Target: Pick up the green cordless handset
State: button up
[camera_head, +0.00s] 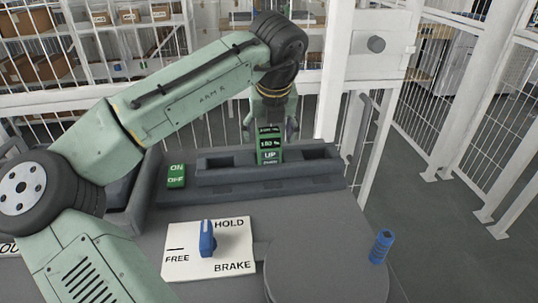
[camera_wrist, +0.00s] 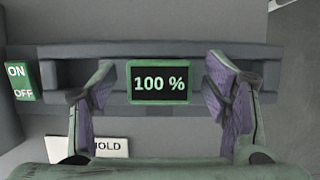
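The green cordless handset (camera_head: 268,150) stands upright in a grey slotted holder (camera_head: 325,170) on the console in the head view. Its face reads UP, with a dark display above. In the wrist view the handset's top (camera_wrist: 160,82) is a dark screen reading 100 % in a green frame. My gripper (camera_head: 270,129) points down over the handset. In the wrist view the fingers of my gripper (camera_wrist: 160,75) are open, one on each side of the handset, with a gap on both sides. Its lower part is hidden in the holder.
A green ON/OFF switch (camera_head: 176,182) sits left of the holder. A blue knob (camera_head: 207,240) stands on a white HOLD/FREE/BRAKE plate (camera_head: 235,245) in front. A blue cylinder (camera_head: 381,246) stands at the right edge. White mesh fencing (camera_head: 450,110) is behind and right.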

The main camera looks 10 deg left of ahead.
grip_shut()
dwell(0.8)
